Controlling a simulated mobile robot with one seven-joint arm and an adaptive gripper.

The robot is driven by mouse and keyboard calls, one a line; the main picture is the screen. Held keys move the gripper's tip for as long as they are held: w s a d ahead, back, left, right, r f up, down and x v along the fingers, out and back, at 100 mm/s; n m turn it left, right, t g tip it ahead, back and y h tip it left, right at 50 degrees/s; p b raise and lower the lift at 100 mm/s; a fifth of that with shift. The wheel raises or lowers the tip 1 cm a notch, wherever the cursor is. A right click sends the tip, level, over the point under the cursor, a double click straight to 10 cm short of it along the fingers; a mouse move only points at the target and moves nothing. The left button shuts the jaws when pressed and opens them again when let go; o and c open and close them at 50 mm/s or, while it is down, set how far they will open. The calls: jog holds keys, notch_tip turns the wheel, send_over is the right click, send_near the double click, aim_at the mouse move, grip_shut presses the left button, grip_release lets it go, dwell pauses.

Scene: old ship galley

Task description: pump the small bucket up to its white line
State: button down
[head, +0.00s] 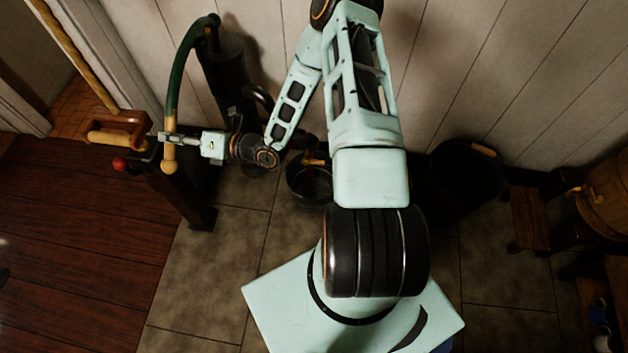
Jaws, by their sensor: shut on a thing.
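The pump (222,75) is a dark upright cylinder against the panelled wall. Its green curved handle (184,70) runs from the top down to a pale wooden grip (169,165). My gripper (168,138) is shut on the handle's lower part, just above the wooden end. A small dark bucket (300,184) stands on the tiled floor right of the pump, partly hidden by my arm. I cannot make out its white line or its water level.
A larger black bucket (440,170) is by the wall. A wooden barrel (606,195) is at right. Tiles at front left are clear.

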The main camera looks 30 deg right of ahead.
jog(key=shift+r, duration=0.15)
jog(key=r+m+p, duration=0.1)
jog(key=r+p, duration=0.2)
jog(key=r+m+p, duration=0.1)
jog(key=r+p, duration=0.2)
jog(key=r+m+p, duration=0.1)
jog(key=r+p, duration=0.2)
jog(key=shift+s+a+r+g+p, duration=0.25)
jog(key=shift+a+r+g+p, duration=0.1)
jog(key=shift+g, duration=0.05)
jog(key=shift+f, duration=0.1)
jog(key=shift+y, duration=0.3)
